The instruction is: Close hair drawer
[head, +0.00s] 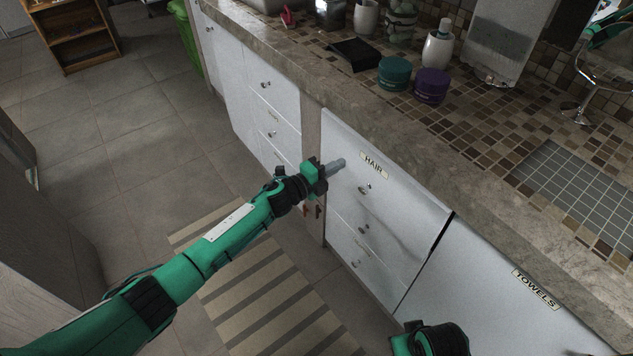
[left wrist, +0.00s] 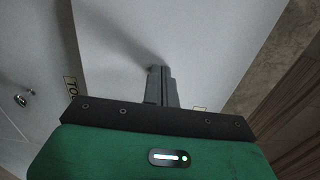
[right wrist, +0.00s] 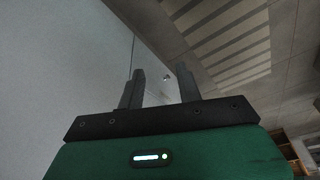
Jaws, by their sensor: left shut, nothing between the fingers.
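The hair drawer (head: 395,195) is the white top front with the HAIR label (head: 373,165) and a round knob (head: 364,189). A dark gap shows at its right edge; I cannot tell surely how far it stands out. My left gripper (head: 341,163) is shut and empty, its tips at the upper left of this front. In the left wrist view its fingers (left wrist: 161,72) point at a white panel, with a shadow beside them; contact is unclear. My right gripper (right wrist: 160,82) is open and empty near white fronts, low in the head view.
The stone counter (head: 430,165) overhangs the fronts. Below are more drawers (head: 365,265); to the right is the TOWELS front (head: 490,300). A black tray (head: 355,53), a teal jar (head: 395,72) and a purple jar (head: 432,86) stand on the counter. A striped rug (head: 275,300) lies on the floor.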

